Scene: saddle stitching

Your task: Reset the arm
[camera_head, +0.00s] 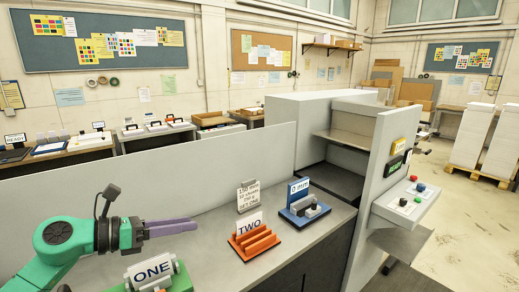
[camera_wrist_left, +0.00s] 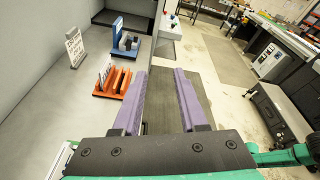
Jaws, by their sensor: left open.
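My left gripper (camera_head: 190,224) reaches in from the left over the grey worktop, its purple fingers pointing right. In the left wrist view the two fingers (camera_wrist_left: 159,72) stand apart with nothing between them. An orange slotted rack (camera_head: 262,246) with a "TWO" sign stands on the worktop, right of the fingertips; it also shows left of the fingers in the left wrist view (camera_wrist_left: 104,93). A green holder with a "ONE" sign (camera_head: 152,270) stands below the gripper at the picture's bottom edge, partly cut off. My right gripper is not in view.
A blue fixture (camera_head: 294,219) with a grey block and a small white text sign (camera_head: 248,196) stand behind the orange rack. A grey panel (camera_head: 130,200) runs along the worktop's back. A machine with a button console (camera_head: 411,202) stands to the right.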

